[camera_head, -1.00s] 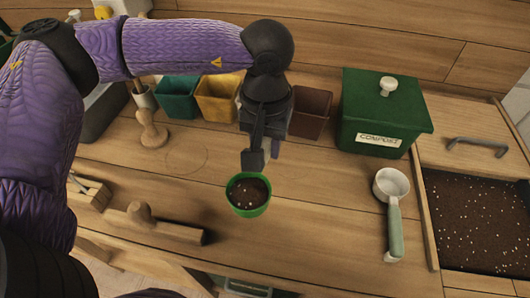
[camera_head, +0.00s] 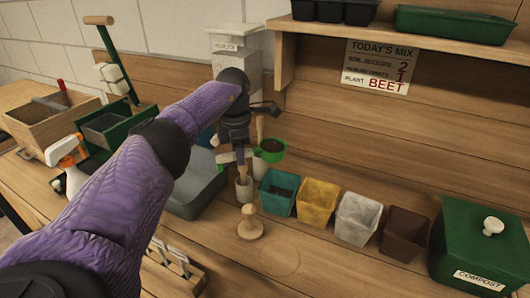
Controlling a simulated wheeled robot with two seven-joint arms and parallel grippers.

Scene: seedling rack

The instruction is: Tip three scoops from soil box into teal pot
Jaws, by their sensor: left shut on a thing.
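My left gripper (camera_head: 238,158) is shut on the handle of a green scoop (camera_head: 271,155). Dark soil shows in the scoop's bowl, which looks about level. The scoop is held above and just behind the teal pot (camera_head: 277,202), apart from it. The teal pot stands upright at the left end of a row of pots, with something dark inside, probably soil. My right gripper does not show.
Yellow (camera_head: 316,208), white (camera_head: 356,219) and brown (camera_head: 402,238) pots stand right of the teal one. A lidded green compost bin (camera_head: 470,242) is far right. A wooden tamper (camera_head: 250,224) stands in front; a sign (camera_head: 377,68) hangs behind. The bench front centre is clear.

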